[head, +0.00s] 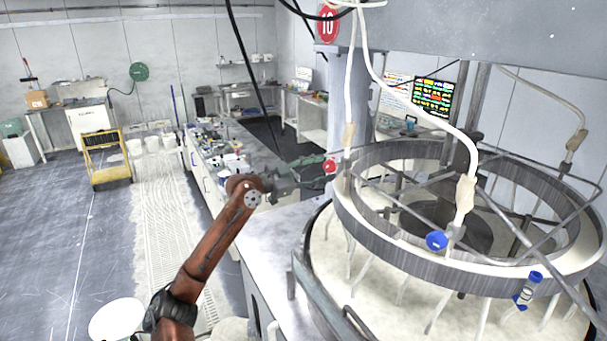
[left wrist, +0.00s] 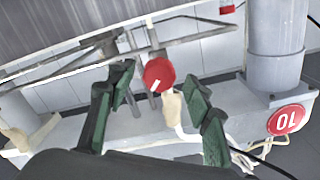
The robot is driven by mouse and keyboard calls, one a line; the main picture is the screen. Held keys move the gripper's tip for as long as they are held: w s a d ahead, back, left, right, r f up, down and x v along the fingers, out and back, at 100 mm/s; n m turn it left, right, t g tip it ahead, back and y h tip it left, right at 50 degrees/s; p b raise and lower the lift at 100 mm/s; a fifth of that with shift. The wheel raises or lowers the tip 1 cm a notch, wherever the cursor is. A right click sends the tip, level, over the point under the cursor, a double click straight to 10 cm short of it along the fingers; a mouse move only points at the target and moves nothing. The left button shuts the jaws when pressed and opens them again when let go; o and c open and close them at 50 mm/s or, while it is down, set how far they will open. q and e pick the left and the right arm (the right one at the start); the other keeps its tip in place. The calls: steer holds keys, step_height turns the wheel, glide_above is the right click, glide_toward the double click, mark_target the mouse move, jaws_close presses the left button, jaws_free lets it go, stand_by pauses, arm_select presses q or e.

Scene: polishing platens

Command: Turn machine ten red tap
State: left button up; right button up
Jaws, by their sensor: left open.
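The red tap (head: 330,166) is a round red knob on the near-left side of the machine's grey ring, below the red sign marked 10 (head: 327,23). In the left wrist view the red tap (left wrist: 159,75) has a white mark on its face and shows between and beyond the fingertips. My left gripper (head: 318,168) is open, with its green fingers reaching toward the tap from the left. In the left wrist view the left gripper (left wrist: 165,90) has one finger on each side of the tap. I cannot tell whether either finger touches it. My right gripper is not in view.
The polishing machine's ring (head: 390,238) carries blue taps (head: 437,240) and hanging white hoses. A grey column (head: 349,95) stands behind the red tap. A cluttered bench (head: 226,160) lies behind my left arm. A yellow cart (head: 107,160) stands on the open floor at left.

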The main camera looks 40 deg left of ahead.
arm_select(q)
steer(key=v, duration=0.8)
steer(key=shift+s, duration=0.15)
steer(key=shift+a, duration=0.1)
